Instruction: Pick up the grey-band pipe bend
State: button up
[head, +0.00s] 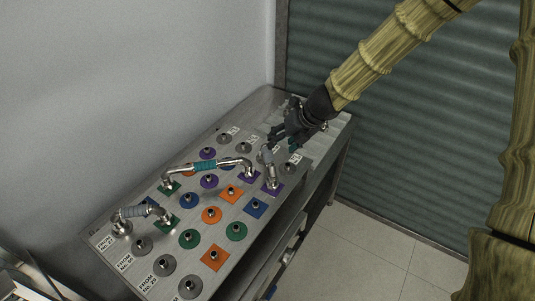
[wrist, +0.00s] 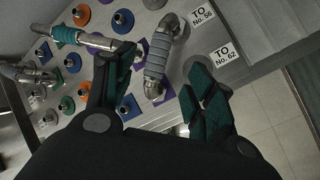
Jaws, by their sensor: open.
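A silver pipe bend with a grey ribbed band (head: 267,158) stands on the right part of the board, its near foot at a purple square. In the wrist view the same grey-band pipe bend (wrist: 157,58) lies across the gap between my fingers, nearer the left finger. My gripper (head: 283,139) is open, just beyond and above the bend in the head view. It also shows open in the wrist view (wrist: 162,68), with nothing clamped. The far foot of the bend is partly hidden by my gripper in the head view.
A teal-band pipe (head: 204,167) stands close to the left. Another pipe bend with a greyish band (head: 133,211) is at the board's left end. Pegs on coloured bases fill the metal board (head: 180,265). A wall stands behind; open floor (head: 375,245) lies right.

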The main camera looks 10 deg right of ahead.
aim_at(265, 151)
jog(key=x, duration=0.5)
jog(key=shift+p+x, duration=0.35)
jog(key=shift+x, duration=2.45)
jog(key=c, duration=1.2)
grip_shut()
jog(key=shift+r, duration=0.15)
jog(key=shift+a+r+b, duration=0.1)
jog(key=shift+r+b, duration=0.2)
jog(key=shift+r, duration=1.15)
jog(key=shift+s+r, duration=0.1)
jog(key=shift+r, duration=0.05)
jog(key=s+d+b, duration=0.2)
jog(key=s+d, duration=0.2)
jog(key=s, duration=0.2)
jog(key=s+d+r+b, duration=0.1)
jog(key=s+d+b, duration=0.1)
jog(key=s+d, duration=0.2)
jog(key=s, duration=0.3)
jog(key=shift+s+d+r, duration=0.15)
jog(key=shift+d+r, duration=0.1)
jog(key=shift+d, duration=0.15)
